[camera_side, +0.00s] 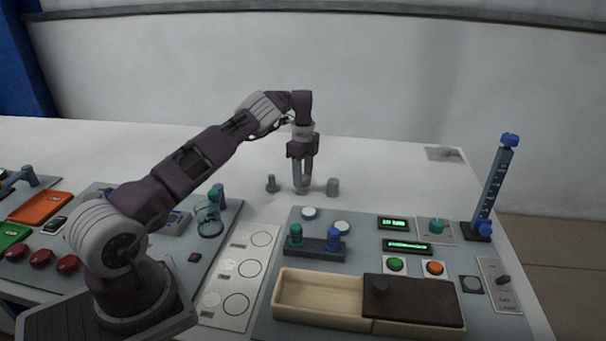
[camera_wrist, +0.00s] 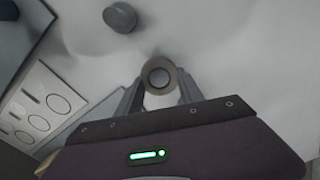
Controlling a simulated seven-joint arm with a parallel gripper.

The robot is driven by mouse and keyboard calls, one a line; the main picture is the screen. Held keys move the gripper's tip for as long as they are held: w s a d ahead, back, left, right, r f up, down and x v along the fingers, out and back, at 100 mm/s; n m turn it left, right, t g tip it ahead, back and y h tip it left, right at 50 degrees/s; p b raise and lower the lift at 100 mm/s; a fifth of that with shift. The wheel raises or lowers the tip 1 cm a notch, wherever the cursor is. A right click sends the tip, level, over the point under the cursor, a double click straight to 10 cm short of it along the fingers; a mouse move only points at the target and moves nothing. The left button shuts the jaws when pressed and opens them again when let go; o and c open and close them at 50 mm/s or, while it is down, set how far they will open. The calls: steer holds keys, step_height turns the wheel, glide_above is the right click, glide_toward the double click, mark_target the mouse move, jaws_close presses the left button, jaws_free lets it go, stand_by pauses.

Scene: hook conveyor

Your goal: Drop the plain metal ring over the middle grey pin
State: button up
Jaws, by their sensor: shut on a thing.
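My gripper (camera_side: 302,189) points straight down between two short grey pins, the left one (camera_side: 271,184) and the right one (camera_side: 333,187). Its fingertips are low, near the white table. In the wrist view, my gripper (camera_wrist: 159,92) is shut on the plain metal ring (camera_wrist: 159,62). A round grey top, the middle grey pin (camera_wrist: 159,77), shows inside the ring's hole, roughly centred. I cannot tell whether the ring is around the pin or just above it. In the side view the fingers largely hide both. Another grey pin (camera_wrist: 120,17) stands apart at the upper left of the wrist view.
A white plate with circles (camera_side: 238,270) lies in front. A grey panel (camera_side: 375,260) carries buttons, displays and an open wooden box (camera_side: 318,297). A blue upright post (camera_side: 494,185) stands at the right. The white table behind the pins is clear.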

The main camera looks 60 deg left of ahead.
steer(key=shift+f, duration=1.2)
stand_by(0.4)
stand_by(0.6)
steer(key=o, duration=1.9)
steer(key=shift+r, duration=4.65)
